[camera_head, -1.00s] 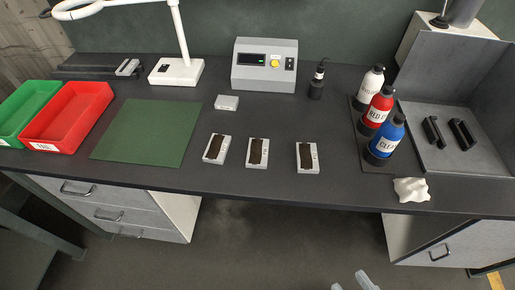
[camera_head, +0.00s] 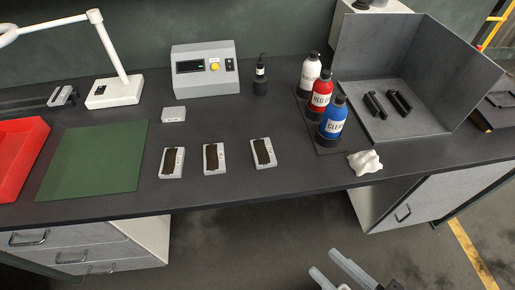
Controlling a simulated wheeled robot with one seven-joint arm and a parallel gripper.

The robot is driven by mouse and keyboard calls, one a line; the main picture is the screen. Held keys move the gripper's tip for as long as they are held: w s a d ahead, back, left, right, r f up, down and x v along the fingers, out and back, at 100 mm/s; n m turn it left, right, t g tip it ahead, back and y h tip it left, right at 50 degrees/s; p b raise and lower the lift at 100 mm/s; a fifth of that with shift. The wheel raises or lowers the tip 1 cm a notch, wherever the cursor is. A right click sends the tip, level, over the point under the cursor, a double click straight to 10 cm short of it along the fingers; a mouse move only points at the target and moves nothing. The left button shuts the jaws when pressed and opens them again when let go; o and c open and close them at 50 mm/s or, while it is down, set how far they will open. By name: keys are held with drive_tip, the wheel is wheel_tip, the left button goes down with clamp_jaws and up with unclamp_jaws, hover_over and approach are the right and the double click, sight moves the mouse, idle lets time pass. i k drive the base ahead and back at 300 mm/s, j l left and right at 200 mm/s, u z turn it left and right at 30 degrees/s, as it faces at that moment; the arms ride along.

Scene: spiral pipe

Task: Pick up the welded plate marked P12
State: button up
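Three small light-grey blocks with dark brown tops lie in a row near the front of the bench: a left plate (camera_head: 172,162), a middle plate (camera_head: 214,158) and a right plate (camera_head: 263,153). Each has small marks on its face, too small to read, so I cannot tell which is P12. My gripper (camera_head: 335,271) shows at the bottom edge, in front of and below the bench, with its two fingers apart and nothing between them. It is well away from the plates.
A green mat (camera_head: 93,160) and a red tray (camera_head: 18,155) are left. A lamp (camera_head: 114,90), control box (camera_head: 205,69) and small grey block (camera_head: 173,114) stand behind. Bottles (camera_head: 332,120), a white cloth (camera_head: 365,162) and a grey booth (camera_head: 400,118) are right.

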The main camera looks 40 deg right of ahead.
sight(264, 156)
drive_tip(key=j+z, duration=0.2)
drive_tip(key=z, duration=0.15)
drive_tip(key=j+z, duration=0.2)
drive_tip(key=z, duration=0.15)
drive_tip(key=j+z, duration=0.15)
drive_tip(key=z, duration=0.2)
drive_tip(key=k+j+z, duration=0.1)
drive_tip(key=j, duration=0.3)
drive_tip(key=k+j, duration=0.1)
drive_tip(key=j, duration=0.25)
drive_tip(key=k+j+z, duration=0.15)
drive_tip(key=j, duration=0.25)
drive_tip(key=j+z, duration=0.1)
drive_tip(key=j, duration=0.25)
drive_tip(key=k+j, duration=0.2)
drive_tip(key=j, duration=0.15)
drive_tip(key=k+j+z, duration=0.15)
drive_tip(key=j, duration=0.2)
